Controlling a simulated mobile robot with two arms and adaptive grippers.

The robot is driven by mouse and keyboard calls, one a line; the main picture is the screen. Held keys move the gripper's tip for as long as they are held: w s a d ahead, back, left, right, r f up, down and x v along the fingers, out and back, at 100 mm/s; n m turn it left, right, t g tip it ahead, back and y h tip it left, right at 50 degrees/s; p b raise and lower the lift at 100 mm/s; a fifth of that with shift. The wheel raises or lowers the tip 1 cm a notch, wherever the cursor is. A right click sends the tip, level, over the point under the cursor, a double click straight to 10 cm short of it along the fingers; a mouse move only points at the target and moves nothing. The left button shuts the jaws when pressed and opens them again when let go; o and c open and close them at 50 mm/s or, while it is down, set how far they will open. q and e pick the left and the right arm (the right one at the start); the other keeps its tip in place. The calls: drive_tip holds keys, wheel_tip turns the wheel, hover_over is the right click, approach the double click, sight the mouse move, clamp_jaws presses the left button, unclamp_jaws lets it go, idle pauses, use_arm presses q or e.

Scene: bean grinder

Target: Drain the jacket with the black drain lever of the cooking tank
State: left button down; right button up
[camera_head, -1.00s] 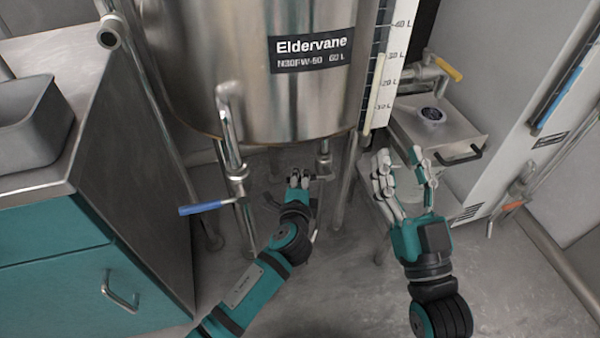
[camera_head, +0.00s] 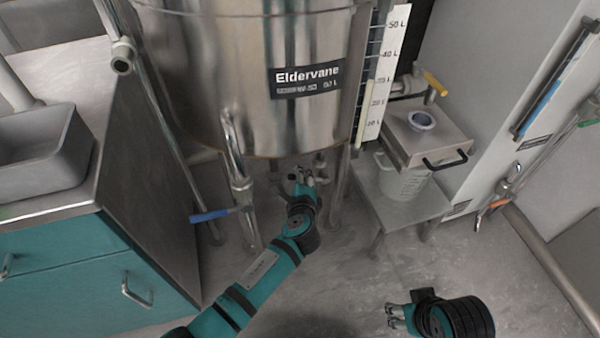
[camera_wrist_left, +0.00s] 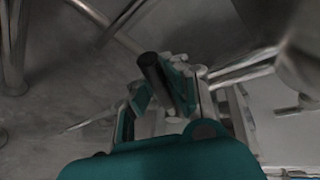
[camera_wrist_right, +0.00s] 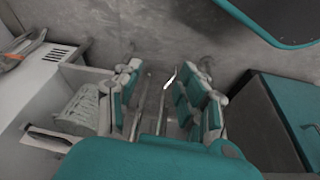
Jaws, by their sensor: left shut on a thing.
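The steel cooking tank (camera_head: 215,70) stands on legs at the centre of the head view. My left gripper (camera_head: 303,178) is under the tank's bottom, by a small pipe fitting (camera_head: 320,160). In the left wrist view the black drain lever (camera_wrist_left: 153,72) lies between the fingers of my left gripper (camera_wrist_left: 165,88), which is shut on it. The lever's joint to its valve is hard to make out. My right gripper (camera_head: 395,316) is low at the right, away from the tank. In the right wrist view its fingers (camera_wrist_right: 165,90) are apart with nothing between them.
A blue-handled valve (camera_head: 210,215) hangs from a pipe left of my left gripper. A yellow-handled valve (camera_head: 435,84) is at the right, above a steel box (camera_head: 428,137) and a translucent jug (camera_head: 402,180) on a low stand. A teal cabinet (camera_head: 80,270) stands left. Floor at centre right is clear.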

use_arm(q)
drive_tip(key=shift+s+p, duration=0.1)
drive_tip(key=shift+p, duration=0.4)
drive_tip(key=shift+d+r+m+g+y+p, duration=0.1)
drive_tip(key=shift+d+m+g+y+p, duration=0.15)
drive_tip(key=shift+m+y+p, duration=0.45)
use_arm(e)
drive_tip(key=x, duration=0.6)
drive_tip(key=shift+s+a, duration=0.1)
drive_tip(key=shift+a, duration=0.1)
use_arm(q)
drive_tip(key=c, duration=1.6)
unclamp_jaws()
drive_tip(key=o, duration=0.3)
drive_tip(key=shift+r+h, duration=0.25)
drive_tip(key=shift+h, duration=0.05)
drive_tip(key=shift+o, duration=0.2)
use_arm(e)
drive_tip(key=shift+r, duration=0.1)
use_arm(q)
drive_tip(key=shift+r, duration=0.1)
drive_tip(key=v, duration=1.1)
drive_tip(key=shift+s+r, duration=0.15)
drive_tip(key=shift+s, duration=0.2)
